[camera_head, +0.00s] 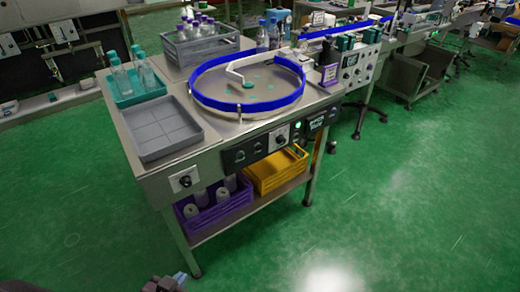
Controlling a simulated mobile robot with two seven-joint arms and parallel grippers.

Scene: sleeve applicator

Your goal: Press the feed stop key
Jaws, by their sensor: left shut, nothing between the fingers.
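A steel workstation table (135,140) carries a round feed turntable (250,88) with a blue rim. Its front edge holds a black panel (240,156) with small round controls, a pale panel with a dark knob (280,139), and a black panel with a lit display (318,122). A small green light (298,125) glows beside the display. A separate knob (185,181) sits at the left front corner. Labels are too small to read, so I cannot tell which control is the feed stop key. My left gripper (178,281) is shut and empty at the bottom edge, well short of the table.
A grey tray (165,151), a teal tray (153,94) of bottles and a grey crate (172,56) stand on the table. Purple (215,214) and yellow (275,178) crates sit on the lower shelf. A conveyor line runs at the back right. The green floor (430,220) in front is clear.

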